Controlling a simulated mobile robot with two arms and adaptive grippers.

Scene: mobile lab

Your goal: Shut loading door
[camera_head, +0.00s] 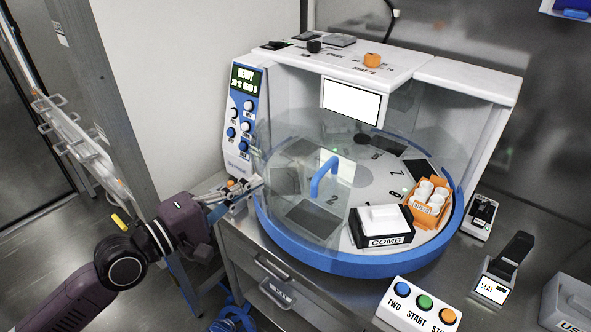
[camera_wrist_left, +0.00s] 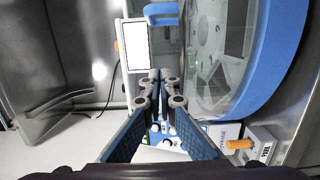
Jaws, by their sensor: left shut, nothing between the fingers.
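The loading door (camera_head: 290,205) is a clear curved panel with a blue handle (camera_head: 324,177), on a round white machine with a blue rim. It stands over the left front of the turntable; the front right looks uncovered. The handle also shows at the top of the left wrist view (camera_wrist_left: 161,12). My left gripper (camera_head: 257,184) is shut and empty at the machine's left side, close to the door's left edge and left of the handle. In the left wrist view its fingertips (camera_wrist_left: 159,76) meet below the handle. Whether they touch the door is unclear. My right gripper is out of view.
On the turntable's front right stand a box marked COMB (camera_head: 383,226) and an orange rack (camera_head: 429,200) with white vials. A button box (camera_head: 418,308) stands before the blue rim (camera_head: 360,266). A black-topped device (camera_head: 505,268) is at right. A metal post (camera_head: 130,90) rises at left.

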